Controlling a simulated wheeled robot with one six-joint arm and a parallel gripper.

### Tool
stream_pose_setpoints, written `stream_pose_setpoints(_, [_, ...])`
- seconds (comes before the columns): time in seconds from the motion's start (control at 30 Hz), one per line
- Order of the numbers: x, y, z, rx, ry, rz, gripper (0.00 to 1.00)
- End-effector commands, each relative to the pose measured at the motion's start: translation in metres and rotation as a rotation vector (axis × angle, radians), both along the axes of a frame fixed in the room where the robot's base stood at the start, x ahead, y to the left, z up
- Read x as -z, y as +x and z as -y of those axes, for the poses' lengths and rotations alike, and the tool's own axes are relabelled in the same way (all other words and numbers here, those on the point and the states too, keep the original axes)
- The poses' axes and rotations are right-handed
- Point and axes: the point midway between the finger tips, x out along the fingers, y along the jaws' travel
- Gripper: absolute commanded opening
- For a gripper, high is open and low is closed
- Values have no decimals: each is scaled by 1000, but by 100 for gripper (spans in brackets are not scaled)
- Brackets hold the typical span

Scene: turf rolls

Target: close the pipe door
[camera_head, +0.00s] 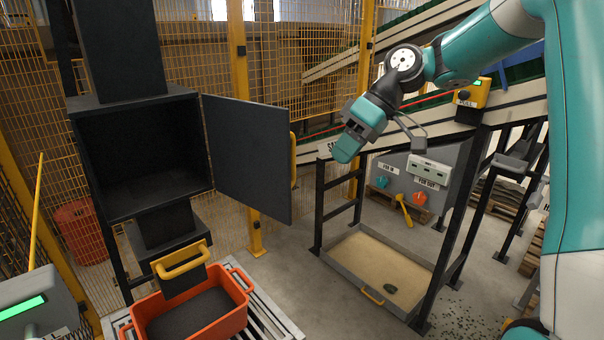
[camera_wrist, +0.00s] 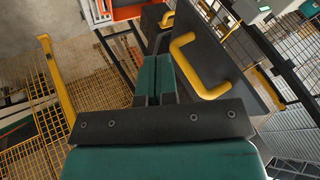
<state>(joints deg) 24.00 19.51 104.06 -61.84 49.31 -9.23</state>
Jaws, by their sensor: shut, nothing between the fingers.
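The dark pipe door (camera_head: 248,158) stands open, swung out to the right of the black box (camera_head: 140,150), whose empty inside shows. A yellow handle (camera_head: 293,160) is on the door's free edge. My gripper (camera_head: 347,147) is to the right of the door in the head view, apart from it. In the wrist view my gripper (camera_wrist: 156,65) is shut and empty, with the yellow door handle (camera_wrist: 199,66) and the dark door panel (camera_wrist: 238,52) to the right of its fingers. I cannot tell the exact gap to the handle.
Below the box is a chute with a yellow handle (camera_head: 181,260) above an orange tub (camera_head: 243,293) holding dark material. A sloping conveyor (camera_head: 445,117) on black legs stands at the right, with a sand-coloured tray (camera_head: 378,263) on the floor beneath. Yellow mesh fencing (camera_head: 300,60) stands behind.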

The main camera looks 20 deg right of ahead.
Motion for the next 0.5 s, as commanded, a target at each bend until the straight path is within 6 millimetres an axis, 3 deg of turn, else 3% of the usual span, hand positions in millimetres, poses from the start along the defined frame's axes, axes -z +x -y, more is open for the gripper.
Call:
stream_pose_setpoints(0.17, [11,5,-2,-4,8,4,0])
stream_pose_setpoints(0.5, [66,10,-45,-4,6,0,0])
